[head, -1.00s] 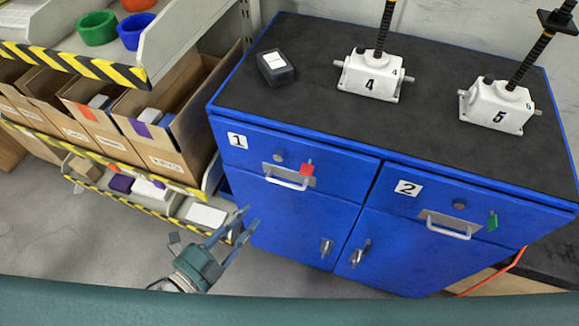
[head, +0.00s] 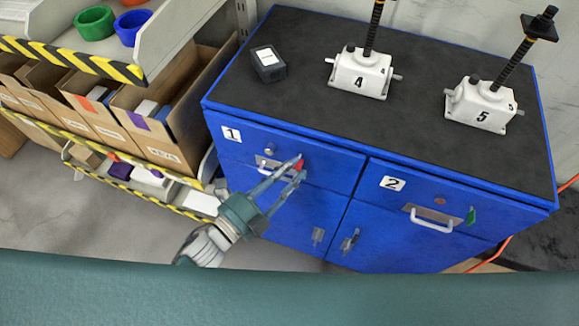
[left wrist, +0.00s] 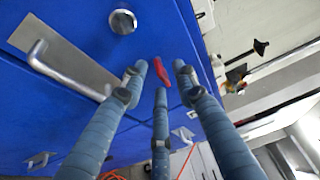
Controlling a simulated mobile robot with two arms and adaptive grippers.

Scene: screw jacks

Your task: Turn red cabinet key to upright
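In the left wrist view, the red key (left wrist: 161,72) lies between the spread fingertips, with visible gaps on both sides. It looks slightly tilted there. The fingers are open, and I cannot tell whether any fingertip touches the key. My right gripper is not in view.
A round metal knob (left wrist: 122,21) and a drawer handle (left wrist: 65,72) are close beside the fingers. A green key (head: 471,215) is on drawer 2. Jacks 4 (head: 360,74) and 5 (head: 482,105) and a dark box (head: 268,64) stand on top. Shelves with boxes are at left.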

